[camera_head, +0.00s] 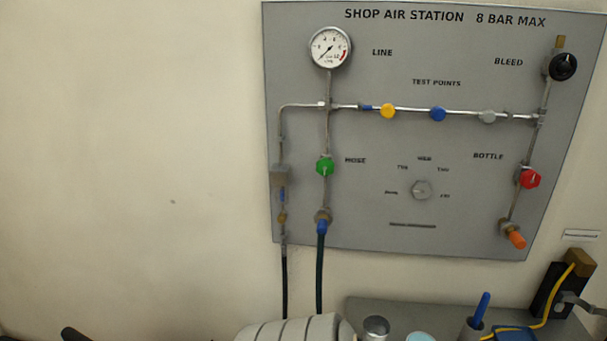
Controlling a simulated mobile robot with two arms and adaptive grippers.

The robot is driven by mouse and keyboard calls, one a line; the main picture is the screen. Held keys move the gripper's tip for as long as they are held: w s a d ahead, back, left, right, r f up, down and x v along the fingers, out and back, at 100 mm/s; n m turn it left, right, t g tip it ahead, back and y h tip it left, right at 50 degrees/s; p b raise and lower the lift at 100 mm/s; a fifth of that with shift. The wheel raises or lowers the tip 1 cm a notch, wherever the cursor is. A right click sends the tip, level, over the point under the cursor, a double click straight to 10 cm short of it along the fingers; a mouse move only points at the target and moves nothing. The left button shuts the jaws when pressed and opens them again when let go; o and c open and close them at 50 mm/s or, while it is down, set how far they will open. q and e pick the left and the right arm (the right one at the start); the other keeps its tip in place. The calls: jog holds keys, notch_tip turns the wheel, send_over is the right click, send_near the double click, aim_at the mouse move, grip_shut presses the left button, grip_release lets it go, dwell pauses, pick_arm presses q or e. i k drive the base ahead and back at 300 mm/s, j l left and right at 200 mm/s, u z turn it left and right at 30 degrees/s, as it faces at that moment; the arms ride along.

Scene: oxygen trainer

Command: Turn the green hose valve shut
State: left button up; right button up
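The green hose valve (325,167) is a round green knob on a vertical pipe, left of the HOSE label on the grey wall panel (460,75). A light mark shows on its face, but I cannot tell its setting for sure. Below it the pipe ends in a fitting with a blue collar (322,227), and a dark green hose (320,275) hangs from it. The pressure gauge (330,48) marked LINE is above the valve. I can make out neither of my grippers, and nothing touches the valve.
The panel also carries a red BOTTLE knob (530,179), a black BLEED knob (562,67), several test points and a grey dial (422,189). Below stands a grey bench (395,309) with a metal cup (376,327) and other items. Space before the valve is clear.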

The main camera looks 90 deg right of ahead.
aim_at(325, 166)
jog(key=i+j+z, duration=0.1)
jog(key=z, duration=0.3)
jog(key=i+j+z, duration=0.1)
jog(key=z, duration=0.35)
jog(key=j+z, duration=0.15)
jog(key=z, duration=0.25)
jog(key=i+j+z, duration=0.1)
jog(key=z, duration=0.35)
jog(key=j, duration=0.1)
